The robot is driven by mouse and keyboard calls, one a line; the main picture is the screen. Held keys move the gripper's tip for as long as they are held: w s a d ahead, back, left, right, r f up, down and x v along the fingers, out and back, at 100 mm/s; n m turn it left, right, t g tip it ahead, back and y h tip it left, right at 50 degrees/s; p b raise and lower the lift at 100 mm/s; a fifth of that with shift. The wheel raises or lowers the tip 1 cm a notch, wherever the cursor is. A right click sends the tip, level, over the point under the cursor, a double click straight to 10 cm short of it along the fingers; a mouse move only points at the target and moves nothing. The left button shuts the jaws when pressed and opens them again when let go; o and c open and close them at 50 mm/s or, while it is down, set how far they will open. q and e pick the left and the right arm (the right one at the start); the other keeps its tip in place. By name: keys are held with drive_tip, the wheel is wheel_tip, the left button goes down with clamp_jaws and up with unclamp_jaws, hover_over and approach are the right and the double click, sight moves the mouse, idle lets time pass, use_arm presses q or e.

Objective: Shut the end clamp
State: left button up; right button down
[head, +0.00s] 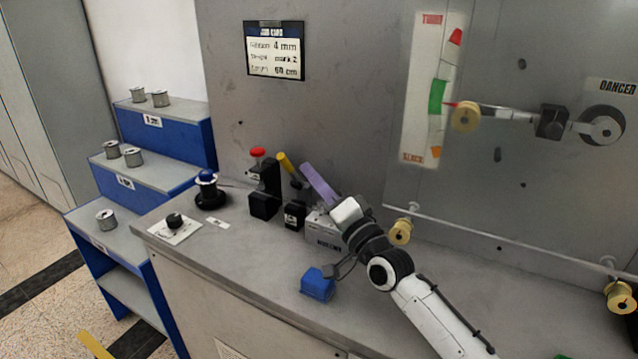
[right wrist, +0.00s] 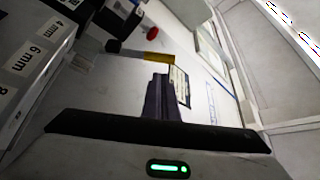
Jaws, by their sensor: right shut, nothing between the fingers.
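A small black block (head: 294,215) with a yellow lever (head: 287,164), which I take for the end clamp, stands on the grey bench against the back panel. The lever tilts up and to the left, so it looks raised. My right gripper (head: 305,168) has its purple fingers shut and empty, with the tips just right of the lever. In the right wrist view the lever (right wrist: 145,56) lies just beyond the dark fingertips (right wrist: 161,75); I cannot tell whether they touch. My left gripper is not in view.
A black stand with a red knob (head: 257,152) is left of the lever. A grey box (head: 323,232) sits below my right gripper, and a blue block (head: 318,284) nearer the front edge. Blue stepped shelves (head: 190,142) with spools stand left.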

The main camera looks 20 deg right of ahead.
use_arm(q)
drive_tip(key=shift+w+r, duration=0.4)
use_arm(e)
drive_tip(key=x, duration=0.5)
drive_tip(key=shift+w, duration=0.15)
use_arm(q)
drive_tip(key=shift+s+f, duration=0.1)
